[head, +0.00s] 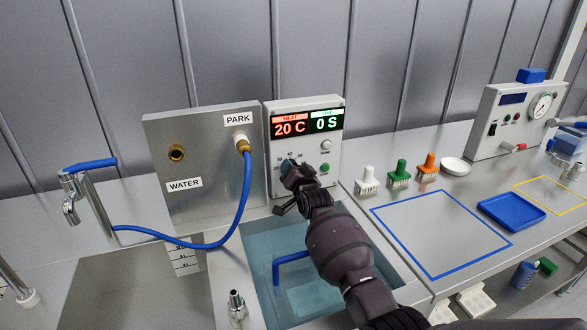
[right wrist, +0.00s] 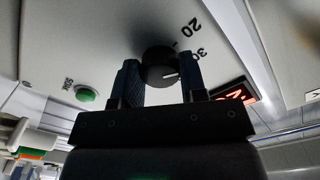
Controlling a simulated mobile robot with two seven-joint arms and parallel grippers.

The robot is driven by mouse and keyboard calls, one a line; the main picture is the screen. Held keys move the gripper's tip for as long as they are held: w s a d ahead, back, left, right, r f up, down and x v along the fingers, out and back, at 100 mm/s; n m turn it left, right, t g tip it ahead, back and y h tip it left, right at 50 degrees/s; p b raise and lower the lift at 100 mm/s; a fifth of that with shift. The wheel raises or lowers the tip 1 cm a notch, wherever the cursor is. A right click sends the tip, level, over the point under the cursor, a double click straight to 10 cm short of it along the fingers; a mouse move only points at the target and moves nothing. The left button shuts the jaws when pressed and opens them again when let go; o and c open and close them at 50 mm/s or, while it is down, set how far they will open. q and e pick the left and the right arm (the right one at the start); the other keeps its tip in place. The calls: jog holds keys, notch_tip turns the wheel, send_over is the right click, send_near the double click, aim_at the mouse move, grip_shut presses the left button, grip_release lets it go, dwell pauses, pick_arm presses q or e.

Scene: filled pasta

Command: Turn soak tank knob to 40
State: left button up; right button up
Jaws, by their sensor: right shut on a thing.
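The soak tank's control box (head: 334,150) stands behind the water-filled tank (head: 262,262). Its red display (head: 290,124) reads 20 C and its green display (head: 327,121) reads 0 S. In the right wrist view the round black knob (right wrist: 158,56) sits between my two blue-padded fingers, with its white mark near the right finger. Scale numbers 20 and 30 (right wrist: 201,54) show beside it; 40 is not readable there. My right gripper (right wrist: 162,80) is shut on the knob. In the head view my right gripper (head: 289,166) covers most of the knob. My left gripper is out of view.
A green button (head: 325,168) is just right of my gripper, also in the right wrist view (right wrist: 87,95). A metal panel (head: 200,200) with a blue hose (head: 246,190) stands left. White, green and orange brushes (head: 399,172) stand right, beyond a blue-outlined area.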

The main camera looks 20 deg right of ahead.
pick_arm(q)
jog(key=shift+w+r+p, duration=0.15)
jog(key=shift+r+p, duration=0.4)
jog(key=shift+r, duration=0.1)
pick_arm(e)
jog(key=m, duration=1.2)
jog(key=shift+m, duration=0.4)
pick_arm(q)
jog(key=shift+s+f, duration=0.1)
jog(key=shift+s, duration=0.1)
pick_arm(e)
jog(key=o, duration=0.9)
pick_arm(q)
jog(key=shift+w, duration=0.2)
pick_arm(e)
jog(key=shift+o, duration=0.2)
